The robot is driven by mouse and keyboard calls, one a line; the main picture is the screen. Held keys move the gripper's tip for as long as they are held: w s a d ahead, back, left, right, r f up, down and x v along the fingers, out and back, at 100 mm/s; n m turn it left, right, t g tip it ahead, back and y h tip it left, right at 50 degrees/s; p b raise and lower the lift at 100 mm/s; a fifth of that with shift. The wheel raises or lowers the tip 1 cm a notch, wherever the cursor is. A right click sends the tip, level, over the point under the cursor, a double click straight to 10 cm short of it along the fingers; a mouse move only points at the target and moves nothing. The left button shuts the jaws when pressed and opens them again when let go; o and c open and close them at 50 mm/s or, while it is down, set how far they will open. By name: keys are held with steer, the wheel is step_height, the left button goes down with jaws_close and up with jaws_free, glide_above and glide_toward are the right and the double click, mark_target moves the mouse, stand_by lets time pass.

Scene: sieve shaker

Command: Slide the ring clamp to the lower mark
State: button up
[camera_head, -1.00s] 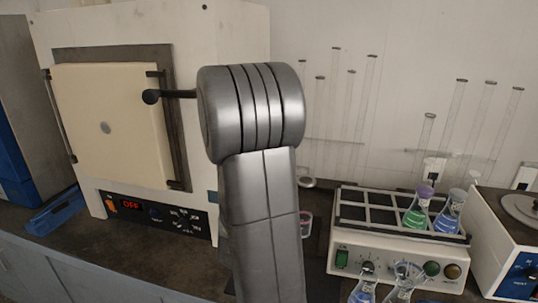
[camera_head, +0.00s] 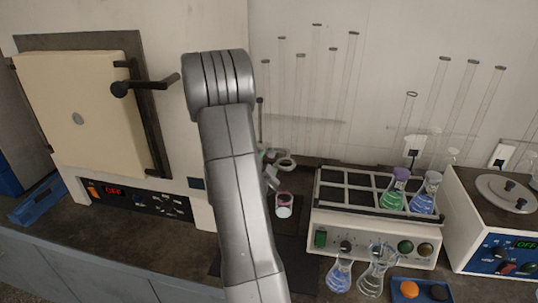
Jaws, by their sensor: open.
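The ring clamp (camera_head: 286,163) shows as a small grey ring just right of my arm. A thin dark upright rod (camera_head: 261,118) stands beside it, with its lower part hidden behind my arm. My gripper (camera_head: 271,179) is mostly hidden behind my arm; only small light-grey parts that look like its end show, just below and left of the ring. It is open, and I see nothing held in it. Whether it touches the clamp cannot be told. No mark on the rod can be made out.
A pink-rimmed beaker (camera_head: 283,207) stands below the ring. A rack unit (camera_head: 322,215) with flasks is to the right, with glass flasks (camera_head: 340,275) and a blue tray (camera_head: 420,292) in front. A furnace (camera_head: 85,110) with a protruding handle is left.

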steer(key=shift+x, duration=1.15)
jaws_close()
steer(key=shift+f, duration=0.15)
step_height(320, 180, down, 9)
steer(key=b, duration=1.1)
jaws_free()
